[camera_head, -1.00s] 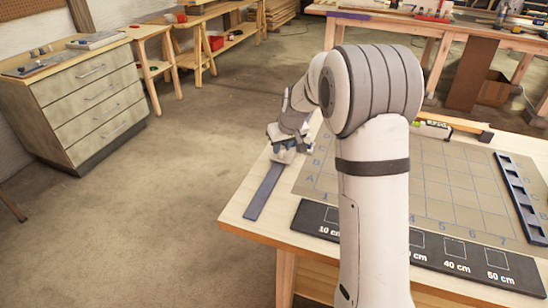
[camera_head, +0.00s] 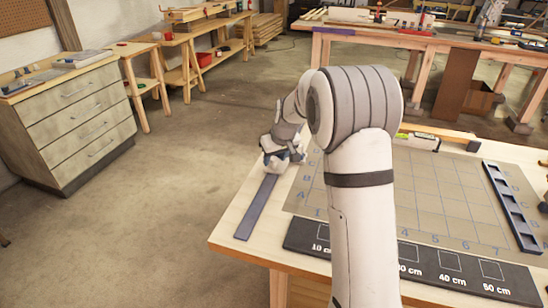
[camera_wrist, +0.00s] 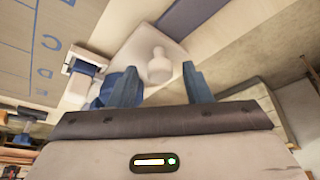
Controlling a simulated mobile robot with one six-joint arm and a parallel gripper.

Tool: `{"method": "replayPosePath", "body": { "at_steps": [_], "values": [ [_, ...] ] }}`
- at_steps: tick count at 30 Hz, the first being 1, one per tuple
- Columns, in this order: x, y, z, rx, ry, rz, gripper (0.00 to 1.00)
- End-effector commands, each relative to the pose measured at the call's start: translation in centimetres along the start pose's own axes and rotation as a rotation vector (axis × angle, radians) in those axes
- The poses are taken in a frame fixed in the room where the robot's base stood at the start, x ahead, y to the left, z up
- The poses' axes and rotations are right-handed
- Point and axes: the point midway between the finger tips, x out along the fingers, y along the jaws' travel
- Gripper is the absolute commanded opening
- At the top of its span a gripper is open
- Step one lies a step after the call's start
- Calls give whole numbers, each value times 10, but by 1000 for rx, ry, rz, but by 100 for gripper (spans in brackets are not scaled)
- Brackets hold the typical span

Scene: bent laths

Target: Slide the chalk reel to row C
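A pale piece with an upright white knob (camera_wrist: 160,66) lies ahead of my gripper in the wrist view. Beside it, on the board side, is a blue roll in a white holder (camera_wrist: 86,66), which looks like the chalk reel. My gripper (camera_wrist: 162,84) is open, its two blue fingers apart with the knob seen between them; contact cannot be told. In the head view my gripper (camera_head: 280,158) is low over the far part of a dark blue lath (camera_head: 257,208) and hides most of the reel. Row letters (camera_wrist: 45,58) stand along the grid board's edge; the exact row is unclear.
The gridded board (camera_head: 440,205) covers the bench to the right of the lath. A black strip with centimetre marks (camera_head: 420,262) lies along the front, and a dark slotted rail (camera_head: 510,205) at the right. Floor left of the bench is clear.

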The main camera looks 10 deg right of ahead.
Motion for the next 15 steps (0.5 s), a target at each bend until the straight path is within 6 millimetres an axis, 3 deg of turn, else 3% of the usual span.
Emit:
{"method": "replayPosePath", "body": {
  "at_steps": [8, 15],
  "values": [
    [-2, -1, -1, 0, 2, 0, 46],
    [-35, 0, -1, 0, 4, 1, 46]
  ]
}}
